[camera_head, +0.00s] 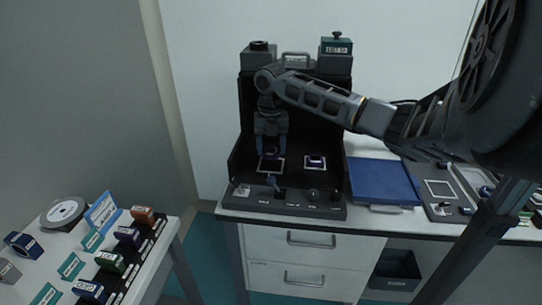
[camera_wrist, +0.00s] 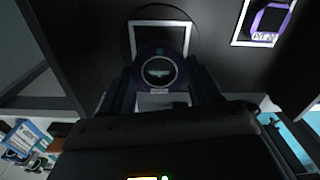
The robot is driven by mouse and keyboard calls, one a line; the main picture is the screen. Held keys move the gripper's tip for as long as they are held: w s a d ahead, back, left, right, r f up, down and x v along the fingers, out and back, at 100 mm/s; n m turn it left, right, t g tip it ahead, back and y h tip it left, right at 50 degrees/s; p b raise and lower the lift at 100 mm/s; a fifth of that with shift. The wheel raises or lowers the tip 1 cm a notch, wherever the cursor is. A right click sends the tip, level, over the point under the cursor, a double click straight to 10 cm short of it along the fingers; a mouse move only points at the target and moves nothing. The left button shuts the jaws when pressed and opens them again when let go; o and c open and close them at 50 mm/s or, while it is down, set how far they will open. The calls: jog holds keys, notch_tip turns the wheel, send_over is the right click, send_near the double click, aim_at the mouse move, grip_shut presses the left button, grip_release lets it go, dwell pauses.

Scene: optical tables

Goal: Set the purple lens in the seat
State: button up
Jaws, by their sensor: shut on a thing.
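My gripper (camera_head: 271,143) points down inside the dark open-fronted station on the far bench. In the wrist view my gripper (camera_wrist: 163,88) is shut on the purple lens (camera_wrist: 160,52), a round dark piece with a purple rim. The seat, a white square outline (camera_wrist: 133,24), lies just beyond the lens in that view, partly covered by it. In the head view the outline (camera_head: 261,169) is below my fingertips. The lens cannot be made out clearly there. Whether it touches the seat, I cannot tell.
A purple-framed block (camera_head: 315,161) sits in a second white outline to the right. A control panel with knobs (camera_head: 290,199) runs along the station's front. A blue tray (camera_head: 383,181) lies right of the station. Several labelled blocks stand on the left table (camera_head: 158,262).

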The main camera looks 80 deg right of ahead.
aim_at(271, 150)
jog(key=shift+f, duration=1.85)
jog(key=shift+f, duration=0.15)
jog(key=o, duration=1.1)
notch_tip(271, 150, up, 12)
jog(key=shift+r+b, duration=0.15)
jog(key=shift+b, duration=0.4)
jog(key=shift+w, duration=0.1)
